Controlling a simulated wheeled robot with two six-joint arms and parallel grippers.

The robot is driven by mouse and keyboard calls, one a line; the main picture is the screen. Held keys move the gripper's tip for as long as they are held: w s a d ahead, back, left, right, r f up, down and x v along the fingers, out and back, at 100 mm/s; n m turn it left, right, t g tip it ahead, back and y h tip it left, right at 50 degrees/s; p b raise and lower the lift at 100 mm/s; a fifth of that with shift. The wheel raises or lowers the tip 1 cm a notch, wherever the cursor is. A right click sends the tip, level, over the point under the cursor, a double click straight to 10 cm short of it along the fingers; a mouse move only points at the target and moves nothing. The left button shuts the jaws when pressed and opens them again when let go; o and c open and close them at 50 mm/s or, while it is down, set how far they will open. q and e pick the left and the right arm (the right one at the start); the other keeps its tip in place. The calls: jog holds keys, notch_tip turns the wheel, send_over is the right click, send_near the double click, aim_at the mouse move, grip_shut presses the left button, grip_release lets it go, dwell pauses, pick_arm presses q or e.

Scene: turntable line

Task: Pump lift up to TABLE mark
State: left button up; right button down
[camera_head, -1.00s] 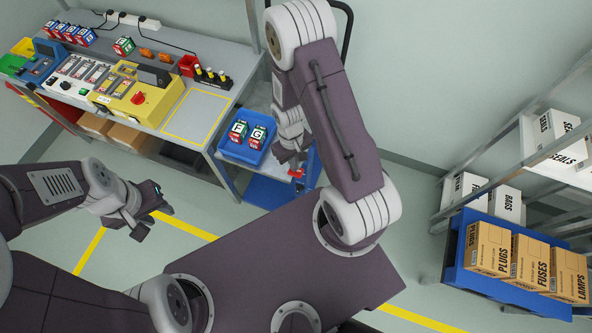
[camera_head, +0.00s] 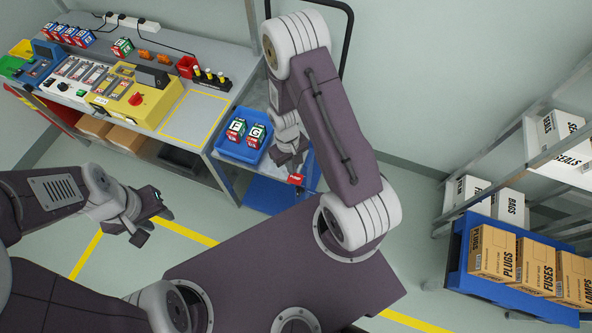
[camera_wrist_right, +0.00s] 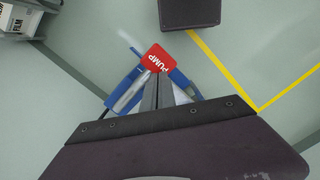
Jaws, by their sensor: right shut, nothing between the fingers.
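The lift beside the workbench has a grey platform (camera_head: 228,172) and a blue lower part (camera_head: 268,195). A blue tray (camera_head: 222,150) on it holds two cubes lettered F (camera_head: 236,129) and G (camera_head: 256,134). The red PUMP pedal (camera_head: 296,179) is at the lift's right side; it also shows in the right wrist view (camera_wrist_right: 158,58). My right gripper (camera_head: 292,162) is shut and empty, its fingertips at the pedal's edge in the right wrist view (camera_wrist_right: 155,78); contact is unclear. My left gripper (camera_head: 156,226) is open and empty over the floor. I cannot make out a TABLE mark.
The workbench (camera_head: 195,115) with devices stands left of the lift. A shelf rack at the right has a blue shelf (camera_head: 462,265) with cartons. A dark handrail (camera_head: 347,30) rises behind my right arm. Yellow lines cross the open floor.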

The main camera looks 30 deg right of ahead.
jog(key=shift+w+r, duration=0.15)
jog(key=shift+w, duration=0.75)
jog(key=shift+r, duration=0.1)
notch_tip(320, 180, up, 9)
jog(key=b, duration=0.1)
jog(key=shift+w, duration=0.4)
jog(key=shift+a, duration=0.1)
